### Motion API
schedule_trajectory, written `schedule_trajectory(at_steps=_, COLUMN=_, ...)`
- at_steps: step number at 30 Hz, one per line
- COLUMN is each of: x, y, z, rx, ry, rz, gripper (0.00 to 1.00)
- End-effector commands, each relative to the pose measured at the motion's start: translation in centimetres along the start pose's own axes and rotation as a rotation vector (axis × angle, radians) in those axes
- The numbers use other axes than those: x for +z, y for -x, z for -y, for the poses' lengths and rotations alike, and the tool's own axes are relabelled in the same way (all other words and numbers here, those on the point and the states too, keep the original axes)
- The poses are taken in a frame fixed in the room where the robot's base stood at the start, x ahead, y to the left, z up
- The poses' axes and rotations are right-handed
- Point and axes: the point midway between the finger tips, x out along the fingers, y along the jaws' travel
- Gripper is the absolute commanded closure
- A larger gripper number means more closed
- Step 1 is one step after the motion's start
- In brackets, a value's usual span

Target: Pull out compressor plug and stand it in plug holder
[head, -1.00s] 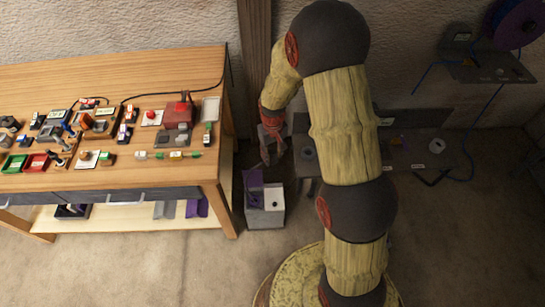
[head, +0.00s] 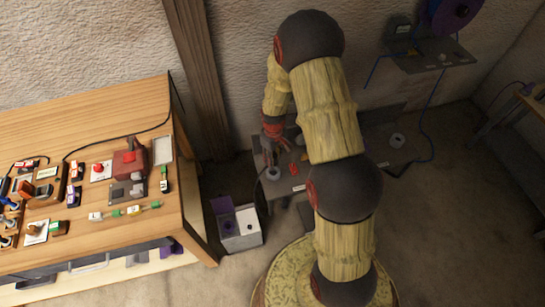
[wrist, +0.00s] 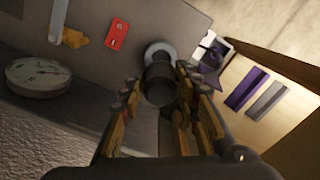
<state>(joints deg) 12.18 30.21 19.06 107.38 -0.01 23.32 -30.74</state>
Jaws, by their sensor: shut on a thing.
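My gripper (head: 270,148) is low over a grey panel (head: 322,160) by the wall. In the wrist view, my gripper (wrist: 160,95) is shut on a dark, round-bodied plug (wrist: 158,82) between its fingers. The plug's far end points at a pale grey ring (wrist: 160,50) on the panel; I cannot tell whether it sits inside it. The ring also shows in the head view (head: 273,173), just below the fingers. The plug is hidden by the fingers in the head view. I cannot make out for sure which thing is the plug holder.
A white and purple box (head: 238,228) stands on the floor beside the cluttered wooden table (head: 120,245). Another grey ring (head: 397,140) is further right.

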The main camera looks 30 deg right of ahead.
Motion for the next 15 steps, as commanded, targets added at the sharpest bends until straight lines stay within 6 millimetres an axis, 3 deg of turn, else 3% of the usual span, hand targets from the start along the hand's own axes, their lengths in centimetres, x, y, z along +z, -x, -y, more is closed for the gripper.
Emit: schedule_trajectory(at_steps=15, x=0.0, y=-4.7, z=0.0, rx=0.0, ry=-0.001, rz=0.001, gripper=1.0)
